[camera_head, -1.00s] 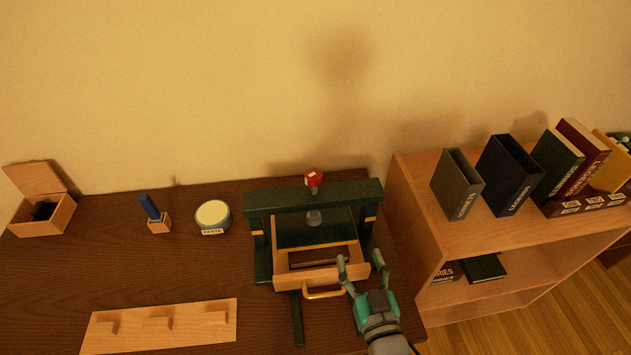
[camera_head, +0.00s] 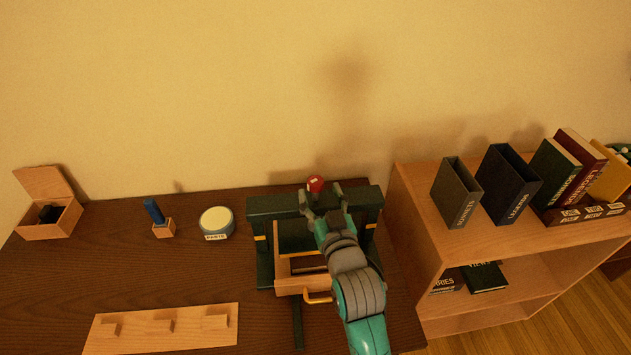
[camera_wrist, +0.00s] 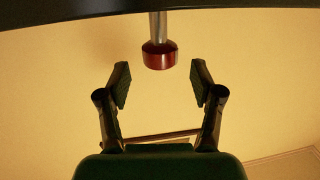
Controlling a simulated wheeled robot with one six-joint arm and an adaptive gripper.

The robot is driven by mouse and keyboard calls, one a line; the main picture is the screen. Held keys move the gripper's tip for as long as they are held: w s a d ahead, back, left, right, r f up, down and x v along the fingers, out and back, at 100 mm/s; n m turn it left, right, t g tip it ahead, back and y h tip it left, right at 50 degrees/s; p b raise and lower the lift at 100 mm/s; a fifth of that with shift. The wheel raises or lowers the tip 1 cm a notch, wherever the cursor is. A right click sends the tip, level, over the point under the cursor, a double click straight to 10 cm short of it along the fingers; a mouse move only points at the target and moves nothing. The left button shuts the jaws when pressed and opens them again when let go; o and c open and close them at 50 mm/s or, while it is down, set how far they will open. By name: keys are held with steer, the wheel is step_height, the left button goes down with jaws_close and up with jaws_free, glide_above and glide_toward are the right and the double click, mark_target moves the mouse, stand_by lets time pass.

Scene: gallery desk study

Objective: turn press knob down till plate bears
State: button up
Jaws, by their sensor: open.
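The press (camera_head: 262,204) is a dark green frame on the desk, with a red knob (camera_head: 315,184) on top of its crossbeam. My gripper (camera_head: 321,190) is open at the crossbeam, its fingers pointing toward the knob. In the wrist view the red knob (camera_wrist: 160,55) on its grey shaft lies ahead of and between my two open fingertips (camera_wrist: 160,85), apart from both. My arm hides the press plate and much of the press's middle in the head view.
A shelf unit (camera_head: 420,215) with binders and books stands close on the right. On the left of the desk are a paste tin (camera_head: 216,222), a blue-handled tool in a block (camera_head: 155,212), an open wooden box (camera_head: 50,222) and a pegged board (camera_head: 190,328).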

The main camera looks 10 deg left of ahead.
mark_target(318, 188)
steer(key=shift+x, duration=2.3)
steer(key=c, duration=1.2)
